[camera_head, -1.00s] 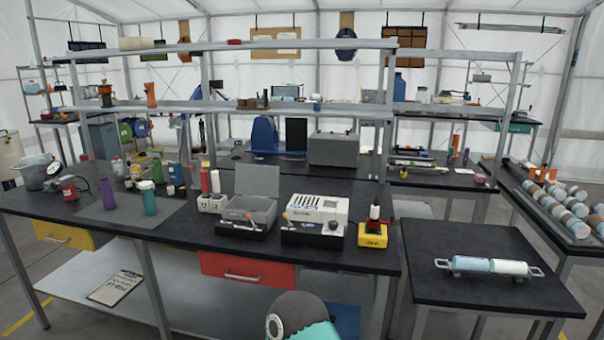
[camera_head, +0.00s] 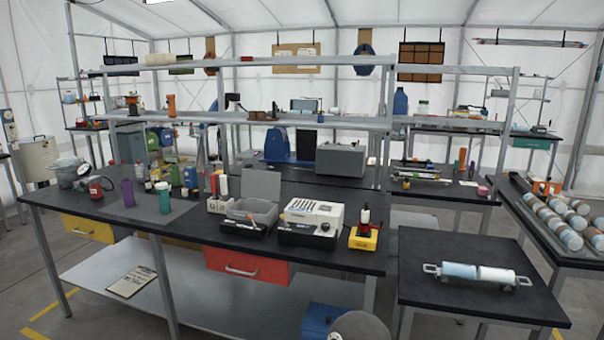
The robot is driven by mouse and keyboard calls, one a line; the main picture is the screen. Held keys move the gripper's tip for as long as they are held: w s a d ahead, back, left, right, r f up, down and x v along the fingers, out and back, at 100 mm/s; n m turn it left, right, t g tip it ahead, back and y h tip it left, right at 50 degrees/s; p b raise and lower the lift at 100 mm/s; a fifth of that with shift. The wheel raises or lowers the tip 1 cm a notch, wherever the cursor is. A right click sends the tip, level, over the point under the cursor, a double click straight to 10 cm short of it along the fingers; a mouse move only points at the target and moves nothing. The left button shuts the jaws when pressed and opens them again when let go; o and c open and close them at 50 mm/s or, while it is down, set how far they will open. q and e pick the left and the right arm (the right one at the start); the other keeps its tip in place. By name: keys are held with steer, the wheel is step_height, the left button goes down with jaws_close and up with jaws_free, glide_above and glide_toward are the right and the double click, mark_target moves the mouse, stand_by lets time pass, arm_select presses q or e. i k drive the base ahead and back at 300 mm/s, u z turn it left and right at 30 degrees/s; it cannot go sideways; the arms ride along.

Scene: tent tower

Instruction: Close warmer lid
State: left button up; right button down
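The warmer (camera_head: 247,221) is a grey open-topped box on a black base, standing at the front edge of the long black bench. Its flat grey lid (camera_head: 261,184) stands upright at the back, so the warmer is open. The inside of the box is only partly visible. Neither of my grippers is in view. A rounded dark grey part, likely mine, shows at the bottom edge, well below and to the right of the warmer.
Right of the warmer stand a white-topped device (camera_head: 312,222) and a yellow-based device (camera_head: 364,233). Below are a red drawer (camera_head: 247,267) and a lower shelf. A side table (camera_head: 470,297) holds a handled roller.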

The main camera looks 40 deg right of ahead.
mark_target(262, 186)
steer(key=z, duration=0.3)
steer(key=i, duration=1)
steer(key=z, duration=0.05)
